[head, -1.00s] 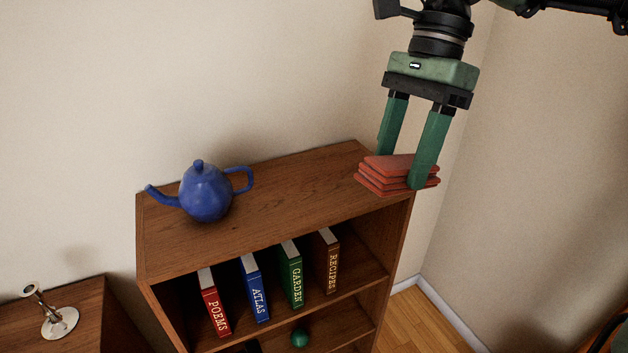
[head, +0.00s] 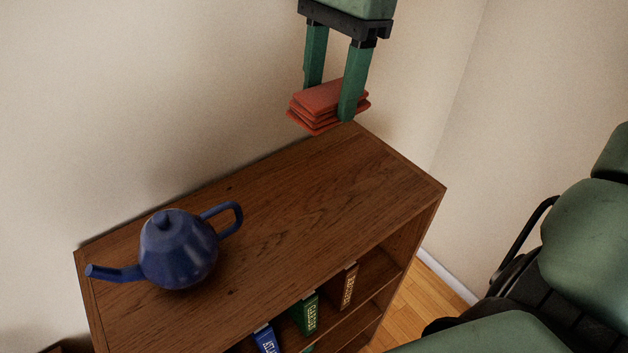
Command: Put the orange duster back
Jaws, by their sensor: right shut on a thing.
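The orange duster (head: 322,97) is a folded, layered orange-red cloth. It is in the head view at the upper middle, over the far right corner of the bookcase top. My right gripper (head: 330,100) points down and is shut on the duster, with one green finger at each side. The duster appears raised above the bookcase top (head: 310,205); the exact gap cannot be told. My left gripper is not in view.
A blue teapot (head: 178,250) stands at the left of the bookcase top, spout to the left. The rest of the top is bare. Several books, such as a green one (head: 305,315), stand on the shelf below. Walls close in behind and to the right.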

